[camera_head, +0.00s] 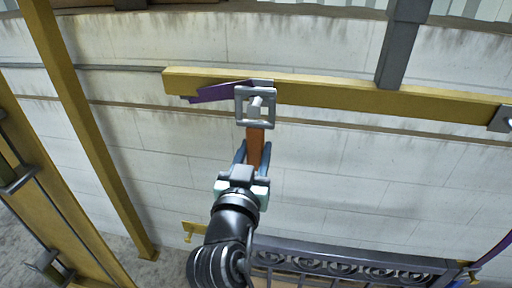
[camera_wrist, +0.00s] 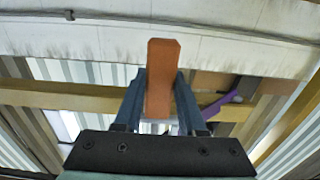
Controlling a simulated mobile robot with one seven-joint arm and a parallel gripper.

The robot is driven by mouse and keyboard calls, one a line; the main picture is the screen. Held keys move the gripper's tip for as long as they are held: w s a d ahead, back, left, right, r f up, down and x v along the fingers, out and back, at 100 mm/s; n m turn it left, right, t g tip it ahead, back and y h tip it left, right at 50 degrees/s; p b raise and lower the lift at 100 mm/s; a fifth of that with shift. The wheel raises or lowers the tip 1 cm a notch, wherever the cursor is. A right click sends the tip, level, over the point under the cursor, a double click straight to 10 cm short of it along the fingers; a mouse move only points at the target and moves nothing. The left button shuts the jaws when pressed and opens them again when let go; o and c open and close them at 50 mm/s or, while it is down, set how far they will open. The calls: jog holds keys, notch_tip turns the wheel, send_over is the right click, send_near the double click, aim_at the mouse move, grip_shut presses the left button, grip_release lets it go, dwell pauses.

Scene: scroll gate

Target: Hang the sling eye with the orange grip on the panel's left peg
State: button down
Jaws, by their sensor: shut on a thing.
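My gripper (camera_head: 254,160) is shut on the orange grip (camera_head: 255,145), which stands upright between its blue fingers. The wrist view shows the orange grip (camera_wrist: 162,75) between both fingers (camera_wrist: 158,105). A square grey sling eye (camera_head: 240,107) is at the top of the grip, in front of the yellow beam. A pale grey stub shows inside its opening; I cannot tell whether it passes through. A purple strap (camera_head: 215,92) runs left from the eye. The dark scroll panel (camera_head: 350,262) is low at right, with a yellow peg bracket (camera_head: 190,229) near its left end, clear of the eye.
The yellow beam (camera_head: 330,93) crosses the upper picture, joined to a grey post (camera_head: 400,50). Another purple strap (camera_head: 495,250) reaches the panel's right end. Yellow posts (camera_head: 85,120) stand at left. A pale block wall (camera_head: 350,170) lies behind.

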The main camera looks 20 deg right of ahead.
jog(key=shift+b+v, duration=0.5)
jog(key=shift+v, duration=2.15)
jog(key=b+v, duration=0.1)
jog(key=v, duration=0.4)
jog(key=shift+a, duration=0.1)
